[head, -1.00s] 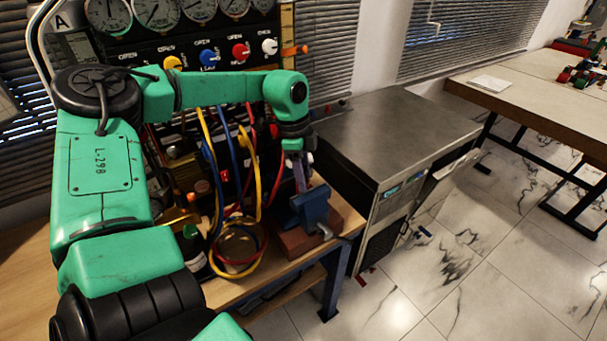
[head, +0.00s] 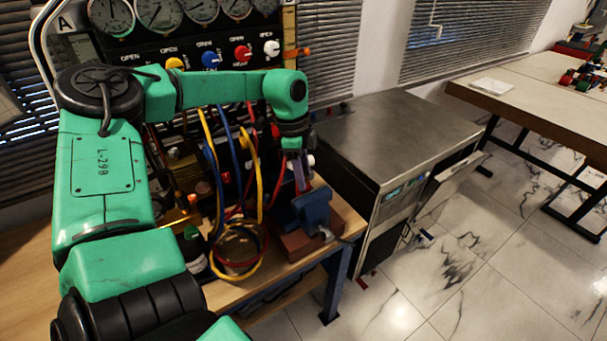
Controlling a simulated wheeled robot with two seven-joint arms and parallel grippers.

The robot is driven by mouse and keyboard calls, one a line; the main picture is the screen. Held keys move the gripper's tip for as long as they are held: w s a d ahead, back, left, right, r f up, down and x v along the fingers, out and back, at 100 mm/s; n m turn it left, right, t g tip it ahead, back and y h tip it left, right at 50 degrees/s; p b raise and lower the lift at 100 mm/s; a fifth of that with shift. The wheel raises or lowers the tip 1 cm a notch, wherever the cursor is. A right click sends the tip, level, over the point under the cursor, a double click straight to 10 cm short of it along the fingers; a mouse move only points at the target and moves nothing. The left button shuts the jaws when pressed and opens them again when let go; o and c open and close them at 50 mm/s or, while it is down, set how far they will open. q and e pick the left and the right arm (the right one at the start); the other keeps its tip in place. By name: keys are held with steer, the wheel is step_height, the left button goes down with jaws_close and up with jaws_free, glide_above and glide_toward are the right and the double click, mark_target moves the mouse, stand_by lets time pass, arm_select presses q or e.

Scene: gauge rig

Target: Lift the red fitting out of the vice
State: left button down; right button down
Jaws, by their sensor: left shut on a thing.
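The blue vice (head: 314,212) stands on a reddish-brown block at the right end of the wooden bench. My left gripper (head: 300,176) comes down from above, just over the back of the vice, with its fingers pointing down. It is shut on a small red piece, which looks like the red fitting (head: 303,187). The fitting is small and partly hidden by the fingers and the vice. I cannot tell whether its lower end is clear of the jaws. My right gripper is out of view.
Red, blue and yellow hoses (head: 252,180) hang left of the gripper, near a container (head: 240,245) and a dark bottle (head: 193,250). A gauge panel (head: 215,52) stands behind. A metal cabinet (head: 400,135) is to the right, with open floor beyond.

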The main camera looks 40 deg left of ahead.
arm_select(q)
steer(key=shift+r, duration=0.1)
steer(key=shift+r+p, duration=2.65)
steer(key=shift+r, duration=1.55)
